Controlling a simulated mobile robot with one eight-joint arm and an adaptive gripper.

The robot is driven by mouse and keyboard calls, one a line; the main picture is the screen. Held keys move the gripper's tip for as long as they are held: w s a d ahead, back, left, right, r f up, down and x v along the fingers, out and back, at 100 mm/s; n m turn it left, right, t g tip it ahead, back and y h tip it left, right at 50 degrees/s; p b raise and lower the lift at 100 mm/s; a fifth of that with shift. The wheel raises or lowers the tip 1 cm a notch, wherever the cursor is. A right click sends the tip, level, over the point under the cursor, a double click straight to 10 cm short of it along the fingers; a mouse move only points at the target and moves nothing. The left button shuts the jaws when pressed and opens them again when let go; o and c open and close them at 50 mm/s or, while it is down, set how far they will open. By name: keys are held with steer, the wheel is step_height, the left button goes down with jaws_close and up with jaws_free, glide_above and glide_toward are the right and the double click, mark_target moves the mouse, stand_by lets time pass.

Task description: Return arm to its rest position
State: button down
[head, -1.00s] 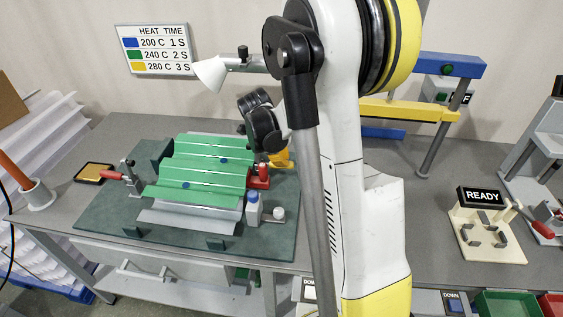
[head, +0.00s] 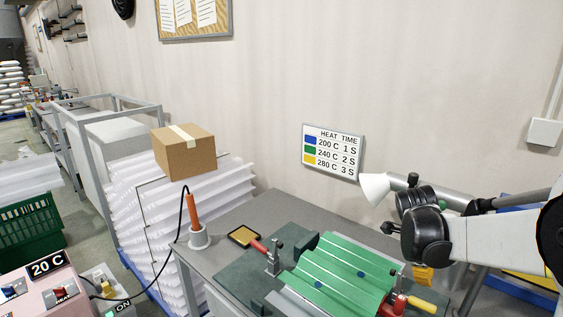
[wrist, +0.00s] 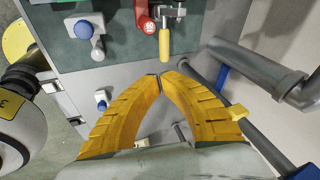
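My gripper (head: 423,279) hangs below my black wrist joint, just right of the green corrugated sheet. In the wrist view its two yellow fingers (wrist: 166,78) curve together and meet at the tips, with nothing visible between them. The green corrugated sheet (head: 340,268) lies on the dark green board on the bench. A red clamp with a yellow handle (head: 422,304) is at its right edge. In the wrist view a clamp's yellow handle (wrist: 165,42) lies ahead of the fingertips, apart from them.
A white cone on a grey pipe (head: 374,188) is close behind my wrist. A thick grey pipe (wrist: 258,70) is right of the fingers in the wrist view. An orange-handled tool in a holder (head: 195,220) stands at the bench's left. A cardboard box (head: 185,155) sits on white stacked sheets.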

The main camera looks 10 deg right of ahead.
steer(key=s+a+r+n+t+y, duration=0.1)
steer(key=s+a+n, duration=0.3)
steer(key=a+n, duration=0.4)
steer(key=s+a+r+n+t+y+b, duration=0.1)
steer(key=s+a+r+n+t+y, duration=0.1)
steer(key=s+a+n, duration=0.3)
steer(key=s+a+r+n+t+y+b, duration=0.1)
steer(key=s+a+n+t, duration=0.2)
steer(key=a+n, duration=0.8)
steer(key=shift+s+r+n, duration=0.15)
steer(key=shift+s+n, duration=0.5)
steer(key=shift+n, duration=0.15)
